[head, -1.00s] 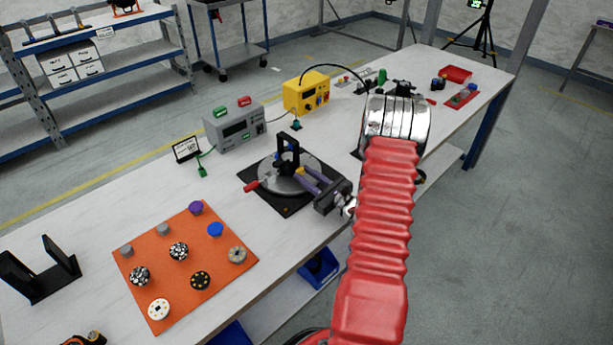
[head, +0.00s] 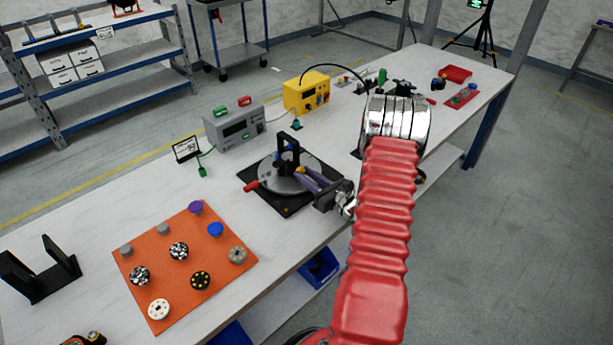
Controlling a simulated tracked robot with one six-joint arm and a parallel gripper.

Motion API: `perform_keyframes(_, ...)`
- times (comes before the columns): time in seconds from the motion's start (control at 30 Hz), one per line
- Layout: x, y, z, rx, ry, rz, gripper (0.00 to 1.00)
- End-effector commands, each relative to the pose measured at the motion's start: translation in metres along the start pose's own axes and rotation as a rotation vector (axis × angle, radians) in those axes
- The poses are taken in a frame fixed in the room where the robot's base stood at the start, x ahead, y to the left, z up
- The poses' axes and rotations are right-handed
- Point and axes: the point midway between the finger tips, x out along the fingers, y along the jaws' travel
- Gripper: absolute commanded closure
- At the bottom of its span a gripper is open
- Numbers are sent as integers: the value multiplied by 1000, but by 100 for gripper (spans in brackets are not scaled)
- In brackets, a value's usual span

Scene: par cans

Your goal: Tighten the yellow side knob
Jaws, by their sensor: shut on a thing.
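The yellow side knob (head: 300,170) shows as a small patch on the right side of a fixture, largely hidden by my fingers. The fixture has a black upright yoke (head: 284,149) on a round grey plate (head: 270,182), over a square black base (head: 287,210). A red handle (head: 252,186) sticks out at the plate's left. My gripper (head: 305,175) reaches in from the right with its purple-grey fingers close together, shut on the yellow knob. How far the knob is turned cannot be told.
An orange mat (head: 187,273) with several round pucks lies at the front left. A grey meter box (head: 235,128) and a yellow box (head: 307,93) with cables stand behind the fixture. A black stand (head: 40,270) is at far left. White table is clear between them.

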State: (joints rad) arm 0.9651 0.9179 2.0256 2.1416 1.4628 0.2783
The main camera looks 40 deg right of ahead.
Motion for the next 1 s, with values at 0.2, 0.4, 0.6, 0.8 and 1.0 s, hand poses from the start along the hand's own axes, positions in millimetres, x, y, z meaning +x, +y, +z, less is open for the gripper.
perform_keyframes(0.2, 0, -1, 0, 154, 0, -1, 99)
perform_keyframes(0.4, 0, -1, 0, 257, 0, -1, 99)
perform_keyframes(0.6, 0, -1, 0, 303, 0, -2, 99)
perform_keyframes(0.8, 0, -1, 0, 308, 0, -2, 99)
perform_keyframes(1.0, 0, -2, 0, 307, 0, -3, 74)
